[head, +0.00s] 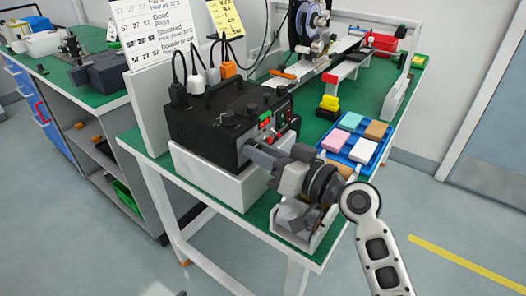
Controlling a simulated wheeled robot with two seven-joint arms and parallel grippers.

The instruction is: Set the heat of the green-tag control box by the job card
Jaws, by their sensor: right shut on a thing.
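The black control box (215,125) sits on a white block (212,172) at the near end of the green bench. Small green and red parts show on its front face, too small to read. My right gripper (252,151) reaches in from the lower right and is shut at the lower part of that face, seemingly on a knob. The gripper hides the knob and its scale. A white card (155,30) with printed rows and a yellow card (225,17) hang above the box; their text is only partly legible. My left gripper is not in view.
Black, white and orange plugs (229,69) with cables stand at the box's rear. A blue tray (362,150) of coloured blocks lies right of it, with yellow and black pieces (328,106) behind. A machine with a reel (310,25) stands farther back. Another bench (95,97) is at left.

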